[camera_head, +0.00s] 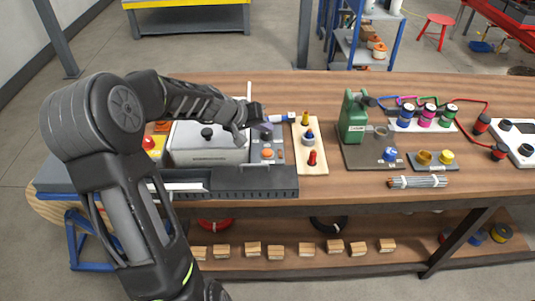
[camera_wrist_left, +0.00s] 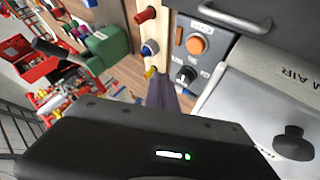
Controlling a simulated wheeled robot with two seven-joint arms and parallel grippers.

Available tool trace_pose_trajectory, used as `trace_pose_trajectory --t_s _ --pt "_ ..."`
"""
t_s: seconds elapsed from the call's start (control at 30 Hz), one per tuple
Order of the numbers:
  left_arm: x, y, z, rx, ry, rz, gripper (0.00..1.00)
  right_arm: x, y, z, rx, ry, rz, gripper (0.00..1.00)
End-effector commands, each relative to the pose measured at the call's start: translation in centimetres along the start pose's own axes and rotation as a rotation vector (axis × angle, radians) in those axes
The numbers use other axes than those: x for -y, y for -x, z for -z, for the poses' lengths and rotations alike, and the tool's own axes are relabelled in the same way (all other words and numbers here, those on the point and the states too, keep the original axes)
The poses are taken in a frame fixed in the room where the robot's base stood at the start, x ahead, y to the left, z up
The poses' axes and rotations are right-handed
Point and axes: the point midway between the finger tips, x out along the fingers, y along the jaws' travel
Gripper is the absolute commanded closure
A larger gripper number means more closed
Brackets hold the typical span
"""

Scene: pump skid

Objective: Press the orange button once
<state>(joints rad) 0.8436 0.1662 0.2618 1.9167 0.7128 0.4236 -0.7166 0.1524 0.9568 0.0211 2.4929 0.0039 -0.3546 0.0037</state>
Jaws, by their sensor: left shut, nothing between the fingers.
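The orange button (camera_head: 267,154) is on a small grey control panel (camera_head: 259,143) at the right end of the grey machine. In the left wrist view the orange button (camera_wrist_left: 196,45) is round and fully visible, above a black knob (camera_wrist_left: 187,74). My left gripper (camera_head: 263,127) is shut and empty at the panel's back end, beyond the button in the head view. Its shut fingers (camera_wrist_left: 162,94) also show in the wrist view, beside the panel's black knob and apart from the orange button. My right gripper is not in view.
The grey machine's lid with a black knob (camera_head: 207,133) stands left of the panel. A wooden board (camera_head: 311,151) with red, blue and yellow fittings lies close on the right. A red button (camera_head: 149,142) on yellow sits at the far left. A green pump (camera_head: 353,121) stands further right.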

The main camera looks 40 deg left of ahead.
Motion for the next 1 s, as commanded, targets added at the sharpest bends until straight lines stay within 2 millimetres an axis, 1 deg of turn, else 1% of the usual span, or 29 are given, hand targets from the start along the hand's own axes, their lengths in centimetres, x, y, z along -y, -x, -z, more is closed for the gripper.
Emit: trace_pose_trajectory --t_s 0.03,0.3,0.4,0.5,0.63,1.0 --pt "0.6 -0.8 -0.6 0.001 0.001 0.001 1.0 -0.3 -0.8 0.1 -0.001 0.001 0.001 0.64" --pt "2.5 -3.4 -2.5 0.001 0.0 0.0 1.0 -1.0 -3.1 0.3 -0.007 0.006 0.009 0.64" --pt "3.0 -4.1 -3.0 -0.001 -0.002 0.0 1.0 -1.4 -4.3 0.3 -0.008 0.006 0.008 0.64" --pt "3.3 -4.5 -3.3 -0.001 -0.002 0.001 1.0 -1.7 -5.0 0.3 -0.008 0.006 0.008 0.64" --pt "3.5 -4.7 -3.4 -0.001 -0.001 0.001 1.0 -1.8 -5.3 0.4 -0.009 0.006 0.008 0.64" --pt "3.5 -4.7 -3.4 0.0 -0.001 0.001 1.0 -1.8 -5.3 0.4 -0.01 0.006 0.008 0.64"
